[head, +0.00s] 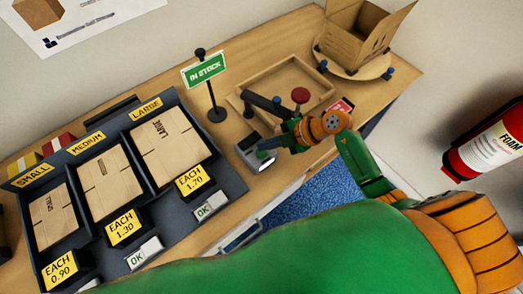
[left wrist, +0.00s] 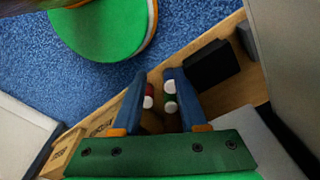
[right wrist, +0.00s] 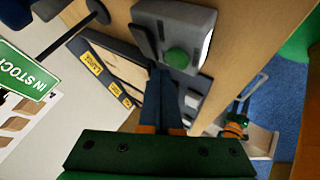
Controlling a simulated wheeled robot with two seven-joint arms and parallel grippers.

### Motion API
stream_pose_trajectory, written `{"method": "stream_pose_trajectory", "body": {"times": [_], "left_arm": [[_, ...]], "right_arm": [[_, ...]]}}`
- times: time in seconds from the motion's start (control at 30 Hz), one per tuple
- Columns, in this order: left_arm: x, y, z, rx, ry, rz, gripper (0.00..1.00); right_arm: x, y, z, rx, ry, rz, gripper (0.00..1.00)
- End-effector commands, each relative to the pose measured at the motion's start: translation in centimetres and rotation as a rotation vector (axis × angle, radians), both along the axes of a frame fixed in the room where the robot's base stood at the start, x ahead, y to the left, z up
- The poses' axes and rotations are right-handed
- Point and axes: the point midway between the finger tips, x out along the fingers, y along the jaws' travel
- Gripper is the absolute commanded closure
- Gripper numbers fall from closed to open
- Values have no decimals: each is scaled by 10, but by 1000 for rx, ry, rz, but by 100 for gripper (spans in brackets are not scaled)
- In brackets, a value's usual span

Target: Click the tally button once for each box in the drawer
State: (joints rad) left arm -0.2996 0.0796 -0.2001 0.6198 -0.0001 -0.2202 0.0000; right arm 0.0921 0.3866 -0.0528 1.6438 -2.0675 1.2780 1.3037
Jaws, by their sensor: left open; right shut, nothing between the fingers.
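The tally counter (head: 247,151) is a grey block with a bright display on the counter. Its green button (right wrist: 178,58) shows in the right wrist view. My right gripper (head: 268,143) is shut and empty, its tips close beside the button; I cannot tell whether they touch. The tips also show in the right wrist view (right wrist: 162,72). My left gripper (left wrist: 160,75) is open in the left wrist view, with small red, white and green round pieces beyond its fingers. It is hidden in the head view. A drawer handle (head: 240,236) shows below the counter; I cannot make out the drawer's contents.
A dark rack (head: 232,185) holds flat small, medium and large cartons. An IN STOCK sign (head: 204,69) stands behind the tally counter. A wooden tray (head: 262,77) and an open carton (head: 358,32) on a round stand are farther back. A fire extinguisher (head: 490,140) hangs at right.

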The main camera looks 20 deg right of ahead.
Motion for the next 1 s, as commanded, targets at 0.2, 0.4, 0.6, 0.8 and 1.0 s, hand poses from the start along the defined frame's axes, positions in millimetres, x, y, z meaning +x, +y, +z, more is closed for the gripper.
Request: {"method": "stream_pose_trajectory", "body": {"times": [0.2,0.4,0.6,0.8,1.0], "left_arm": [[0,0,0,0,0,0,58],[0,0,0,0,0,0,58],[0,0,0,0,0,0,58],[0,0,-2,0,0,0,58],[0,0,-2,0,0,0,58]], "right_arm": [[0,0,0,0,0,0,100],[0,0,0,0,0,0,100],[0,0,-1,0,0,0,100],[0,0,-8,0,1,-1,100],[0,0,-8,0,0,0,100]]}}
